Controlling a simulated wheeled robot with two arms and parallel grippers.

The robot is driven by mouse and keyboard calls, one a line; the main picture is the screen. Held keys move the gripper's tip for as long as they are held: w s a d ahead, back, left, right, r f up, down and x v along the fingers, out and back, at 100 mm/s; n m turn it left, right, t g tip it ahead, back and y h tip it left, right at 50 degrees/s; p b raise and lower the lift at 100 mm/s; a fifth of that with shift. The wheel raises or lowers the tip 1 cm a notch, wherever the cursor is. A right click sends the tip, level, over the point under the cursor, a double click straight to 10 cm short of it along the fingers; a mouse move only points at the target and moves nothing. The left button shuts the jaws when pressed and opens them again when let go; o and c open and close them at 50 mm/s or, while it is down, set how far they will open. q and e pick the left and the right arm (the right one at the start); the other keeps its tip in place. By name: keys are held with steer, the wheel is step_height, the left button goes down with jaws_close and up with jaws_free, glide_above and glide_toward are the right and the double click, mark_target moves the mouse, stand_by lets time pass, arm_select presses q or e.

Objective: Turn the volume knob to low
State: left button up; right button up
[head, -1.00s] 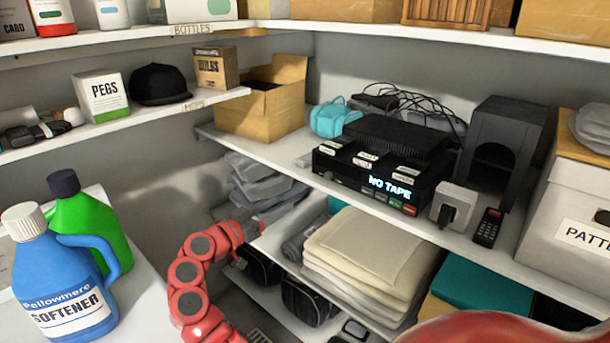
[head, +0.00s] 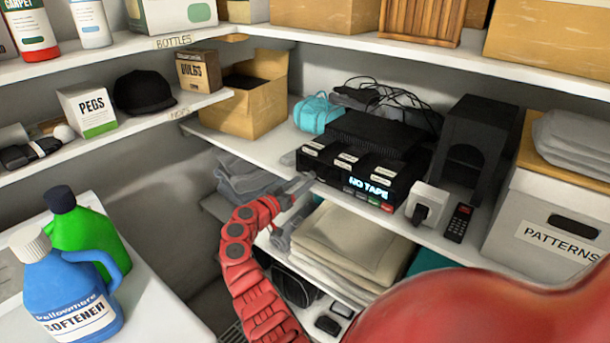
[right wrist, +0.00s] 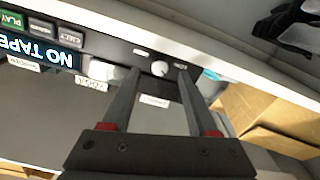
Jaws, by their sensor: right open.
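The black tape deck (head: 350,175) with a lit "NO TAPE" display stands on the middle shelf. In the right wrist view it appears upside down, and a small round pale knob (right wrist: 160,68) with a pointer mark sits on its front strip (right wrist: 207,97). My right gripper (head: 303,186) is open at the left end of the deck's front. In the right wrist view its two fingers (right wrist: 158,73) stand on either side of the knob, with gaps showing; I cannot tell whether the tips reach its depth. Which setting the knob points to is too small to read. My left gripper is not in view.
A white socket box (head: 426,205) and a black remote (head: 459,221) stand right of the deck. An open cardboard box (head: 250,112) and teal bag (head: 317,113) are behind left. Folded towels (head: 345,245) lie on the shelf below, near my arm.

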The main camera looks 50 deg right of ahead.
mark_target(311, 175)
steer(key=shift+w+d, duration=0.1)
steer(key=shift+d, duration=1.1)
jaws_close()
